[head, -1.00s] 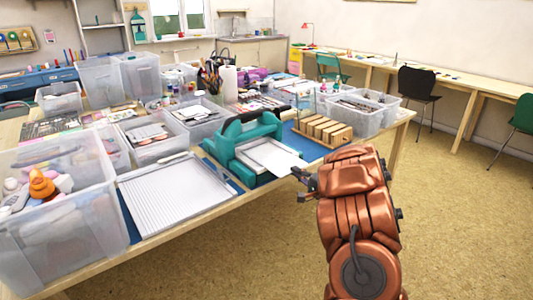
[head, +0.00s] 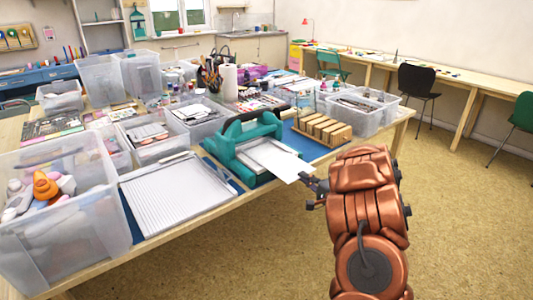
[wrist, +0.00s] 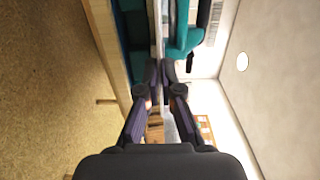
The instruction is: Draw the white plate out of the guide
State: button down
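The white plate (head: 288,166) sticks out of the front of the teal hand-press machine (head: 233,152), whose frame and guide stand on the table. The plate's inner part is still between the teal sides, and its outer end reaches past the table edge. My gripper (head: 312,185) is at that outer end, partly hidden by my arm. In the wrist view the fingertips (wrist: 165,68) are close together with the thin plate (wrist: 158,35), seen edge-on, between them. The teal body (wrist: 182,30) shows beyond the fingers.
A wooden block rack (head: 322,130) stands on a blue mat right of the machine. A ribbed white board (head: 178,197) lies to its left, beside a clear bin (head: 65,225). Clear bins with supplies fill the table behind. The floor in front is free.

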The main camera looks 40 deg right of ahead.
jog(key=shift+s+p, duration=0.85)
jog(key=shift+s, duration=1)
jog(key=shift+r, duration=0.1)
jog(key=shift+r+p, duration=2)
jog(key=shift+p, duration=0.45)
jog(key=shift+w+a, duration=0.1)
